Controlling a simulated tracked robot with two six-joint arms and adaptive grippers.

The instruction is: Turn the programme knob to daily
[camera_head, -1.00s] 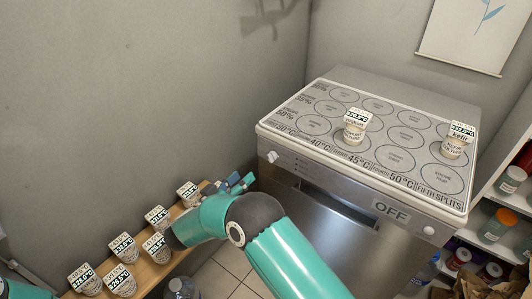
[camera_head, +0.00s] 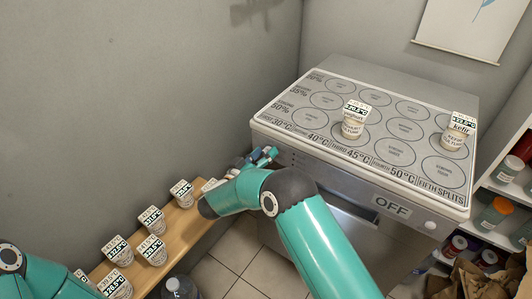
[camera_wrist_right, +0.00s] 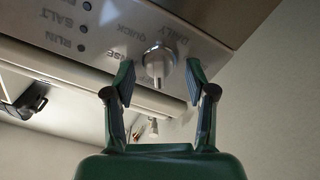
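In the right wrist view, the round metallic programme knob (camera_wrist_right: 159,64) sits on the machine's front panel, which appears upside down. "QUICK" and "DAILY" labels are printed beside it, and another label is partly hidden by a finger. I cannot tell for sure which label the knob points to. My right gripper (camera_wrist_right: 160,70) is open, with one finger on each side of the knob and gaps visible. In the head view, my right gripper (camera_head: 257,158) is at the left end of the panel and hides the knob there. My left gripper is out of view.
The steel machine (camera_head: 300,200) has an "OFF" label (camera_head: 391,206) and a round button (camera_head: 431,225). A yoghurt cup (camera_head: 353,128) and a kefir cup (camera_head: 455,138) stand on top. Several cups line the wooden bench (camera_head: 184,230) at left. Shelves stand at right.

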